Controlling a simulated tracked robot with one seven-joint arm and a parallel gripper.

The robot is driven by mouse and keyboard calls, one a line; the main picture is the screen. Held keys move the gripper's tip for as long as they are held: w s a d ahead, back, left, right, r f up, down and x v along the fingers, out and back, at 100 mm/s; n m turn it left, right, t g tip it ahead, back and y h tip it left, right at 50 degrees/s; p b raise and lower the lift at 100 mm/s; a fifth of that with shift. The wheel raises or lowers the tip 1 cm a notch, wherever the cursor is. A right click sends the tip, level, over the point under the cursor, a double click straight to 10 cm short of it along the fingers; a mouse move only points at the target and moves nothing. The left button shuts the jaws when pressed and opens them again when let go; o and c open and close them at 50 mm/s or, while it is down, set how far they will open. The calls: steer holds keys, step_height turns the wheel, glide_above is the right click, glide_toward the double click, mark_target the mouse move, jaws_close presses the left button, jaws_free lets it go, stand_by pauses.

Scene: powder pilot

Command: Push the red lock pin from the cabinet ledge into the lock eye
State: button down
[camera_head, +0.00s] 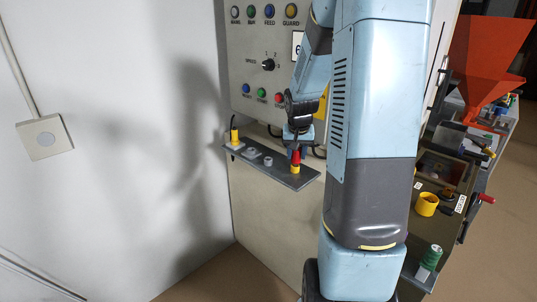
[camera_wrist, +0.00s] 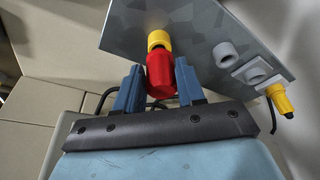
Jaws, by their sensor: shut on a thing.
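The red lock pin (camera_wrist: 160,77) is between the two blue fingers of my gripper (camera_wrist: 159,84) in the wrist view. My gripper is shut on it. A yellow ring-like part (camera_wrist: 158,40) sits at the pin's far end, against the grey cabinet ledge (camera_wrist: 135,22). In the head view my gripper (camera_head: 297,146) is above the right end of the ledge (camera_head: 285,178), with the red pin (camera_head: 295,157) upright below it and the yellow part (camera_head: 295,169) under that. I cannot tell whether the yellow part belongs to the pin or the ledge. I cannot identify the lock eye for certain.
Grey sockets (camera_head: 251,152) and a yellow-black plug (camera_head: 234,136) with a cord stand on the ledge's left part. The button panel (camera_head: 262,50) rises behind. At right are a machine with a yellow cup-like part (camera_head: 427,204), a green cylinder (camera_head: 432,257) and an orange hopper (camera_head: 487,55).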

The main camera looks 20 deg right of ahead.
steer(key=shift+f, duration=0.75)
stand_by(0.4)
steer(key=c, duration=0.6)
jaws_free()
steer(key=shift+c, duration=0.2)
steer(key=shift+c, duration=1.1)
steer(key=shift+r, duration=3.5)
